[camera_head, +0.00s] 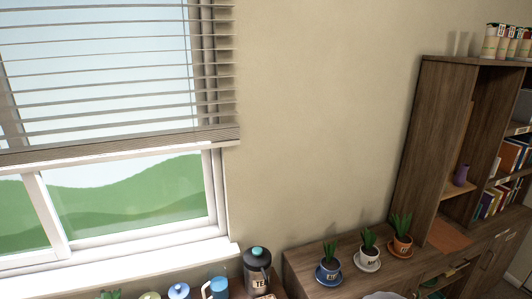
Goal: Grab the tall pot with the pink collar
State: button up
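I cannot make out a tall pot with a pink collar in this view. Three small potted plants stand in a row on the wooden cabinet at the lower right: one in a blue pot (329,273), one in a white pot (369,257) and one in an orange pot (402,243). Each appears to sit on a saucer and carries a dark label too small to read surely. My gripper is not in view.
A blue mug (217,288) and a blue-lidded jar (179,291) are partly cut off at the bottom edge. A tall wooden shelf (436,130) at right holds books and a purple vase (461,175). A window with blinds (110,85) fills the left.

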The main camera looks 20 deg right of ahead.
aim_at(501, 52)
jog(key=l, duration=0.5)
jog(key=i+l+z, duration=0.15)
jog(key=l, duration=0.85)
jog(key=l+z, duration=0.1)
jog(key=l, duration=0.4)
jog(key=i+l, duration=0.15)
jog(key=l, duration=0.35)
jog(key=i+l+z, duration=0.15)
jog(key=l, duration=0.35)
jog(key=k, duration=0.05)
